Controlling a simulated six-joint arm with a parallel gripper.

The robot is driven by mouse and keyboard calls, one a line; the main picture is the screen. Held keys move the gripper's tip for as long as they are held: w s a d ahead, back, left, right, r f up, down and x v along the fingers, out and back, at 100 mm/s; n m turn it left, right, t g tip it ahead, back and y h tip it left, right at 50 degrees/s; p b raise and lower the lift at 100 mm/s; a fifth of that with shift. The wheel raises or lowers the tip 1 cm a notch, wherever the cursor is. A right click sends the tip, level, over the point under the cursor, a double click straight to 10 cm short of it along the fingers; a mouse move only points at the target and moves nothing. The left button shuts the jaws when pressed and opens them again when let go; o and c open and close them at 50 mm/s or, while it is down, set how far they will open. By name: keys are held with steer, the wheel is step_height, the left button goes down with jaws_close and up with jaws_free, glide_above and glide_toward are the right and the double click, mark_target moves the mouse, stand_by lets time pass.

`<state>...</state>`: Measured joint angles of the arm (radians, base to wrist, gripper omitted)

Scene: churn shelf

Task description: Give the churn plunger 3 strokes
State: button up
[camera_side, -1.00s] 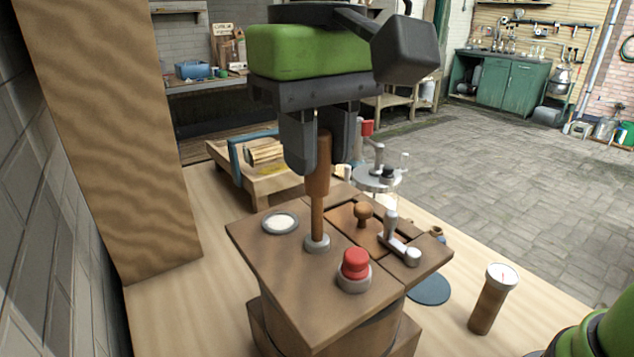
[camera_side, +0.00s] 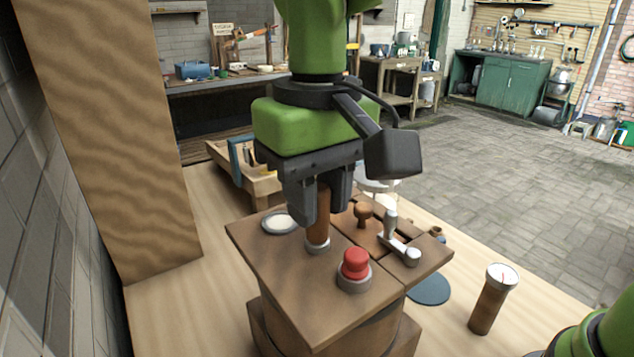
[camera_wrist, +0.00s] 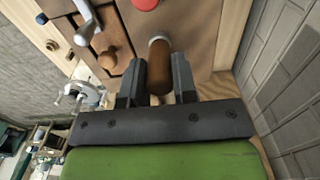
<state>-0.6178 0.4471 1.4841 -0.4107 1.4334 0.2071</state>
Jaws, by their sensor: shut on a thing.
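The churn (camera_side: 300,300) is a brown wooden body with a flat top. Its plunger (camera_side: 318,230) is a brown wooden handle standing upright in a grey collar (camera_side: 318,246) on the churn top. My gripper (camera_side: 322,208) is shut on the plunger handle, with one finger on each side, low over the lid. In the wrist view the plunger's rounded end (camera_wrist: 159,55) shows between my two fingers (camera_wrist: 158,78). The plunger's thin shaft is hidden, with the thick grip down close to the collar.
On the churn top are a red button (camera_side: 355,263), a white round window (camera_side: 280,222), a wooden knob (camera_side: 363,213) and a metal crank (camera_side: 398,246). A gauge on a brown post (camera_side: 491,300) stands right. A wooden panel (camera_side: 110,130) rises left. A wooden tray (camera_side: 262,188) is behind.

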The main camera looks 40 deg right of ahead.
steer(key=shift+r, duration=2.7)
